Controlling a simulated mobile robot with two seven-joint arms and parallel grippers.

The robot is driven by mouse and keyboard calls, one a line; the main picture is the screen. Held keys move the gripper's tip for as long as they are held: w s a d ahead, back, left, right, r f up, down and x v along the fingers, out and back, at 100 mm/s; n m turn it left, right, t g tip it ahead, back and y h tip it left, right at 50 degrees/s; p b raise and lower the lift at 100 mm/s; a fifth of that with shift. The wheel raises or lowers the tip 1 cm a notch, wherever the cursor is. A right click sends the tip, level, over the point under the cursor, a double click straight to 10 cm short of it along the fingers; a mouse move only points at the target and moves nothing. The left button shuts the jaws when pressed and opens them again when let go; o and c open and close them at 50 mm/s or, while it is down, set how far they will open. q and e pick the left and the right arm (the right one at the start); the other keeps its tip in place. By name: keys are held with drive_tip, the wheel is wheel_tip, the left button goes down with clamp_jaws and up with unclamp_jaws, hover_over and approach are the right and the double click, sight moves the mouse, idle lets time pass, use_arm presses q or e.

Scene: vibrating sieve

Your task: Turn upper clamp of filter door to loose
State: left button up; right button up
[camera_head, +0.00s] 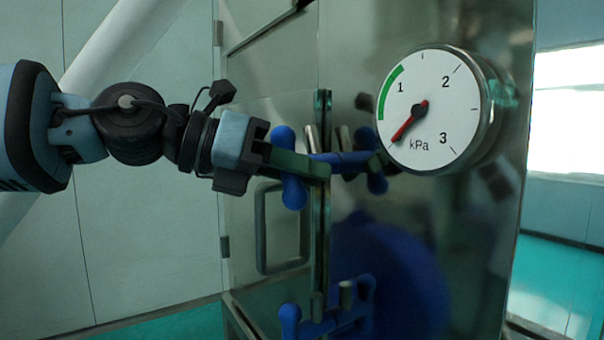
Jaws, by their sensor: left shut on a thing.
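The upper clamp (291,190) is a blue handle with rounded ends at the edge of the metal filter door. My left gripper (318,168) comes in from the left at the clamp's height and is shut on it. Its dark green fingers cover part of the clamp. The filter door (270,112) is a steel panel with a grey loop handle (263,232) below the gripper. A lower blue clamp (291,318) shows at the bottom, partly cut off by the frame. My right gripper is not in view.
A round kPa gauge (432,110) sticks out from the steel housing to the right of the clamp, close to the gripper's tips. A blue round shape (385,285) shows on the shiny housing below it. Teal floor (560,280) is free at the right.

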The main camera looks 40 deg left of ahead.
use_arm(q)
drive_tip(key=shift+r+m+t+y+b, duration=0.15)
drive_tip(key=shift+m+y+b, duration=0.3)
drive_tip(key=shift+m, duration=0.35)
drive_tip(key=shift+r+m+t+y+b, duration=0.15)
drive_tip(key=shift+m+y+b, duration=0.2)
drive_tip(key=shift+m+y, duration=0.35)
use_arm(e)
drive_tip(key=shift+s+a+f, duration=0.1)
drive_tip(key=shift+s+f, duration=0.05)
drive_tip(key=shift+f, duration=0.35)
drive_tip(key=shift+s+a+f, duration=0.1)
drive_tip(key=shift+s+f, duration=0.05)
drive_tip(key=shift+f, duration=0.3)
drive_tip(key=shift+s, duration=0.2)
use_arm(q)
drive_tip(key=o, duration=0.8)
drive_tip(key=shift+o, duration=0.4)
drive_tip(key=shift+d+f, duration=0.15)
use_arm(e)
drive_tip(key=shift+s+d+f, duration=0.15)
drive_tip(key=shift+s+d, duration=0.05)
use_arm(q)
drive_tip(key=shift+f, duration=0.1)
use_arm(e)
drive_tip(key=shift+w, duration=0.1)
